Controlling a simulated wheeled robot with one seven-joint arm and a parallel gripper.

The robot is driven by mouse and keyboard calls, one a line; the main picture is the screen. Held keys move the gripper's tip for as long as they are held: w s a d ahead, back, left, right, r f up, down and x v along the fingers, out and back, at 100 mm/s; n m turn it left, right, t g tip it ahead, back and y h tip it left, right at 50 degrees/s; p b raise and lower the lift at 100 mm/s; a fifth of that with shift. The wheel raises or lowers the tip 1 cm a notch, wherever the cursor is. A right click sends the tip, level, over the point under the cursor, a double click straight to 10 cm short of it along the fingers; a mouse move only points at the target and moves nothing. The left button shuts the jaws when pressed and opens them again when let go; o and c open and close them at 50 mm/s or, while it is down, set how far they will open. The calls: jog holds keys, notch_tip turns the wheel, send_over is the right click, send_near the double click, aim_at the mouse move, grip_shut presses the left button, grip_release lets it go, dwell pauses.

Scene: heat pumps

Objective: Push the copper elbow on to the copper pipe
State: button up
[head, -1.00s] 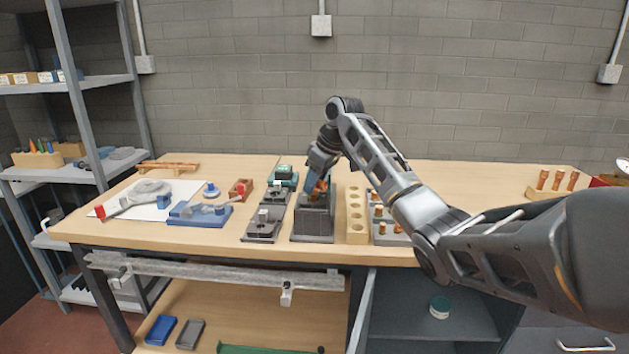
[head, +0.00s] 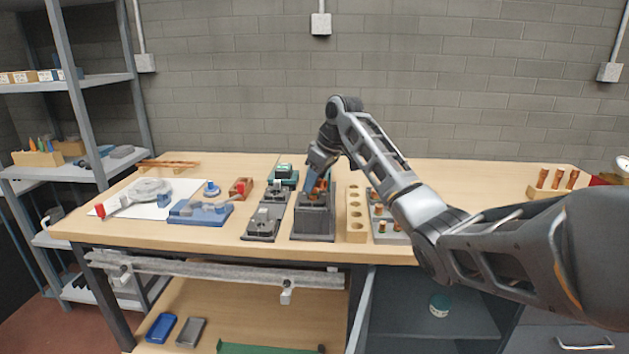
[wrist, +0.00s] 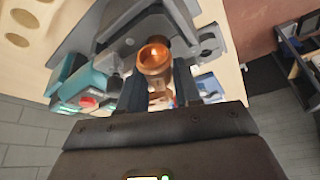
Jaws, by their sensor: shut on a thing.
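The copper elbow (wrist: 154,60) is between the two dark fingers of my gripper (wrist: 159,90) in the wrist view, its open round mouth facing the camera. My gripper is shut on it. More copper (wrist: 183,14) shows just beyond the elbow, over the grey fixture; I cannot tell where elbow and copper pipe meet. In the head view my gripper (head: 311,190) is low over the dark grey stepped fixture (head: 314,224) on the bench. Copper (head: 321,186) shows beside the fingers there, but it is too small to tell elbow from pipe.
A wooden block with holes (head: 356,225) stands close right of the fixture, with a grey tray of copper-topped pieces (head: 391,238) beyond it. Grey clamp fixtures (head: 263,225) and a teal device (head: 283,176) stand close left.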

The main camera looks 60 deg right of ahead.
jog(key=o, duration=1.1)
jog(key=shift+s+f, duration=0.1)
jog(key=shift+f, duration=0.1)
jog(key=shift+s, duration=0.1)
jog(key=v, duration=0.3)
jog(key=b+v, duration=0.1)
jog(key=v, duration=0.3)
jog(key=shift+w+r, duration=0.15)
jog(key=shift+w, duration=0.05)
jog(key=shift+s+a+r, duration=0.1)
jog(key=shift+s+r, duration=0.05)
jog(key=shift+r, duration=0.3)
